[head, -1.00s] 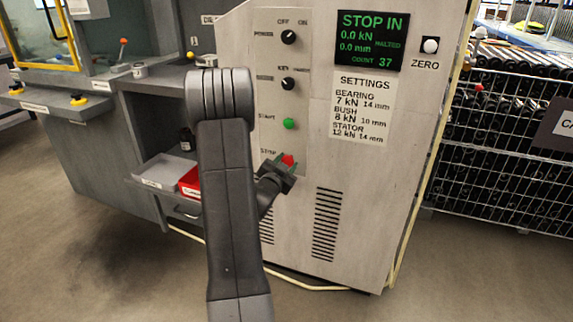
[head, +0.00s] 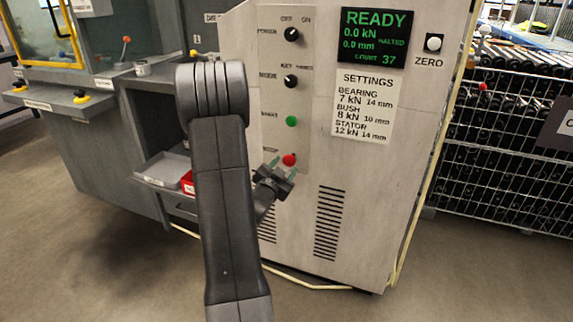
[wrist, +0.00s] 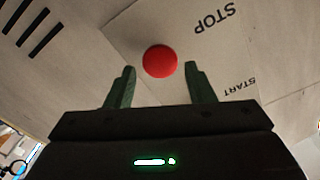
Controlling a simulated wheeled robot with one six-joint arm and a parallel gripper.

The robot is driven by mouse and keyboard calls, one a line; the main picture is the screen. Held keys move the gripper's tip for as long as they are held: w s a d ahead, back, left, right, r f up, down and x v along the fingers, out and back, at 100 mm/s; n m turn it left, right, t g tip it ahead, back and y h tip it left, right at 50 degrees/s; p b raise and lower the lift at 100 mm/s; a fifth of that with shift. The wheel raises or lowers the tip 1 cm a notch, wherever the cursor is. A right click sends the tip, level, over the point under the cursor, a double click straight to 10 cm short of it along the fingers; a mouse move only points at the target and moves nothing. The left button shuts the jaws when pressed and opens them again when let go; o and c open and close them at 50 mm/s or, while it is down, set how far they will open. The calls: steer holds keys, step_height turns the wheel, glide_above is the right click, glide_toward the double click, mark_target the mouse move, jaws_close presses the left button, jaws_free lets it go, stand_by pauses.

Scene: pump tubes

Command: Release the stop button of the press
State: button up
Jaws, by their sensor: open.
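The red stop button (head: 289,160) is the lowest control on the press panel, below the green start button (head: 292,121). In the wrist view the stop button (wrist: 160,61) shows as a round red cap beside the STOP label. My gripper (head: 281,172) is open and empty, just in front of and slightly below the button. In the wrist view its green fingers (wrist: 161,84) stand apart on either side just short of the cap, with a gap to it. The press display (head: 377,38) reads READY, 0.0 kN, 0.0 mm, HALTED.
The panel also carries a power knob (head: 291,34) and a mode knob (head: 290,81). A settings sheet (head: 365,108) and a white ZERO button (head: 433,43) are to the right. A wire rack (head: 500,150) stands at right.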

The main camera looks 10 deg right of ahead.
mark_target(288, 162)
steer(key=v, duration=1.1)
steer(key=shift+p, duration=0.45)
steer(key=b+x, duration=0.1)
steer(key=x, duration=1.3)
steer(key=shift+w+d+r, duration=0.1)
steer(key=shift+w+d, duration=0.2)
steer(key=shift+w, duration=0.15)
